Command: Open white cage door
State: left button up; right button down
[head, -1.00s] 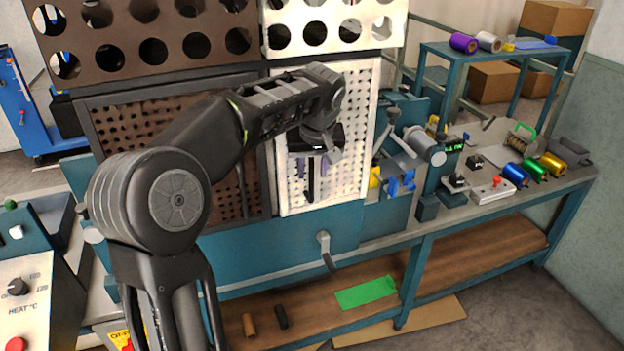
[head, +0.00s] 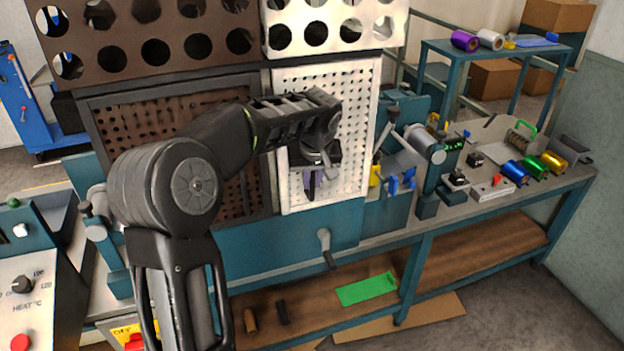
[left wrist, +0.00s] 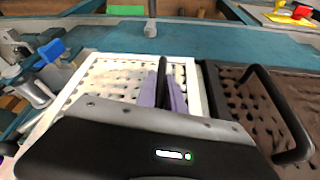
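The white cage door (head: 354,150) is an upright white panel with rows of holes, to the right of the brown door (head: 150,130). It looks closed. My left gripper (head: 313,184) is in front of its left half, reaching in from the left. In the left wrist view the gripper's purple fingers (left wrist: 168,92) are close together on the door's black bar handle (left wrist: 162,72), one on each side, and look shut on it. The white door's frame (left wrist: 70,95) shows around them. Most of the handle is hidden in the head view. My right gripper is not in view.
The brown door's black handle (left wrist: 285,120) stands out beside my gripper in the left wrist view. A crank (head: 325,248) sticks out below the doors. Blue and grey machine parts (head: 415,150) crowd the bench just right of the white door.

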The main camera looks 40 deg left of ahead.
pick_arm(q)
grip_shut()
dwell(0.8)
jog(key=shift+d, duration=0.15)
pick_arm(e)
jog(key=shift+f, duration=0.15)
